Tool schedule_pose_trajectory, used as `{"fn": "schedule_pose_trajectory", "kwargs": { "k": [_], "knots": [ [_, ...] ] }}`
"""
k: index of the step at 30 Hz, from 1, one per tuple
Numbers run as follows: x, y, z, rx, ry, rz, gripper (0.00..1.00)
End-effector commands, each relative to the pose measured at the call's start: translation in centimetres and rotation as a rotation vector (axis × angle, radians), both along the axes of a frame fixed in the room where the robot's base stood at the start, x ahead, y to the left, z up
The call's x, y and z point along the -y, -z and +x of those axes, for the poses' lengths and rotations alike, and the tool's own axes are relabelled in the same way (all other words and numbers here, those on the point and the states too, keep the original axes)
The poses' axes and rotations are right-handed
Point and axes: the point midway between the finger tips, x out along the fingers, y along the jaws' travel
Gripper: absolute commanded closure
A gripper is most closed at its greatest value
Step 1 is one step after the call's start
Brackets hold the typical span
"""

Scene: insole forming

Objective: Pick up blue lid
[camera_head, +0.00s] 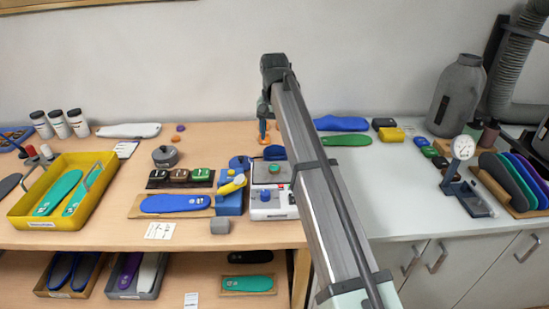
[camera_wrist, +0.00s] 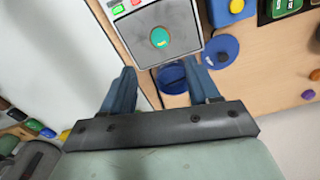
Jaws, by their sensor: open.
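A flat round blue disc, which looks like the blue lid (camera_head: 239,162), lies on the wooden table left of the white device; it also shows in the wrist view (camera_wrist: 222,50), right of my fingers. A second round blue piece (camera_head: 275,152), hollow-looking from above, is behind the device and appears between my fingers in the wrist view (camera_wrist: 172,78), nearer the right finger. I cannot tell for certain which is the lid. My gripper (camera_head: 264,132) is open and empty, pointing down above the area behind the device; its blue fingers (camera_wrist: 161,70) are apart.
The white device (camera_head: 270,203) with a grey plate and green knob stands close by. A blue block with a yellow tool (camera_head: 232,186) is to its left. A yellow tray (camera_head: 105,165) is far left. A dial gauge (camera_head: 463,148) stands on the white counter at right.

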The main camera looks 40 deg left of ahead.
Motion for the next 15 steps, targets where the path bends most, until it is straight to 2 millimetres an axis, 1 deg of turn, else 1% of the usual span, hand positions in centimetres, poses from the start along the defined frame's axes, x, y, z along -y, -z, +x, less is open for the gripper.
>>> {"fn": "schedule_pose_trajectory", "kwargs": {
  "k": [8,11,15],
  "knots": [
    [0.0,0.0,0.1,0.0,0.001,0.0,0.44],
    [0.1,0.6,0.3,-0.004,0.003,-0.006,0.44],
    [-0.3,2.3,0.9,-0.021,0.006,-0.02,0.44]
  ]
}}
